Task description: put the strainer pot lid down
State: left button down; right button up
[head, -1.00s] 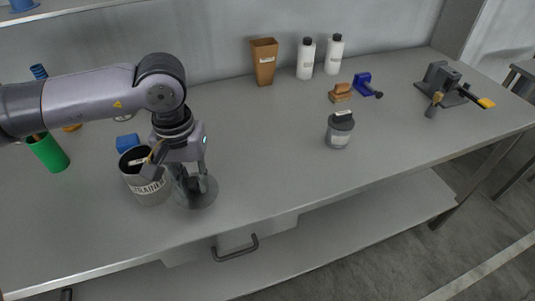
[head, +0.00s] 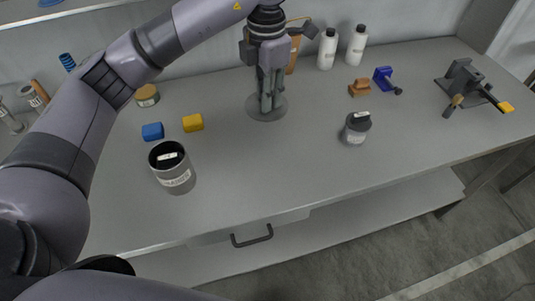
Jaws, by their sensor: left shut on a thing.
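The strainer pot lid is a flat grey disc (head: 254,112) at the top middle of the head view, over the bench toward the back. My left gripper (head: 267,103) points down and is shut on the lid's upper middle, which the fingers hide. I cannot tell whether the lid touches the bench. The strainer pot (head: 176,180) is a grey open can with a white label, front left of the lid and apart from it. Its mouth is uncovered, and a small white label shows inside. My right gripper is not in view.
A yellow block (head: 193,123) and a blue block (head: 152,131) lie left of the lid. A dark-lidded jar (head: 356,129) stands to the right. Two white bottles (head: 327,49) and a brown container (head: 293,57) stand behind. The bench front (head: 270,180) is clear.

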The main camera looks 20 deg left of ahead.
pick_arm(q)
jog(key=shift+r+n, duration=0.15)
jog(key=shift+n, duration=0.35)
jog(key=shift+f, duration=0.25)
jog(key=p, duration=0.3)
send_over(267, 160)
notch_tip(267, 160, down, 15)
jog(key=shift+f, duration=0.1)
notch_tip(267, 160, down, 4)
jog(key=shift+r+p, duration=0.15)
jog(key=shift+p, duration=0.15)
jog(key=shift+f, duration=0.3)
jog(key=shift+w, duration=0.1)
jog(key=shift+f, duration=0.1)
jog(key=shift+f+b, duration=0.15)
jog(key=shift+b, duration=0.15)
jog(key=c, duration=1.4)
grip_release()
